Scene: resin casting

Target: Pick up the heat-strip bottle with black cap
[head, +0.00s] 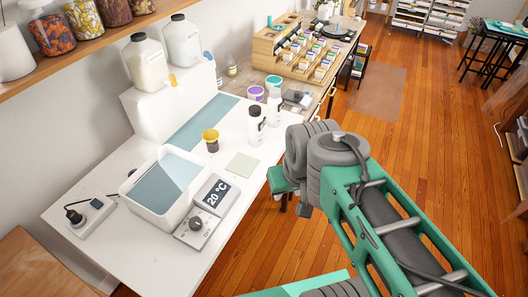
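Two small white bottles stand upright near the right edge of the white worktop. The nearer bottle (257,127) has a black cap and a dark mark on its side. I cannot read a heat strip on either. My green and grey arm reaches in from the lower right, with its bulky grey joint to the right of the bottles and apart from them. My gripper's fingers do not show.
A water bath (131,190) with a 20 °C display (216,194) stands at the front of the worktop. Large black-capped jugs (146,65) stand on a raised block behind.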

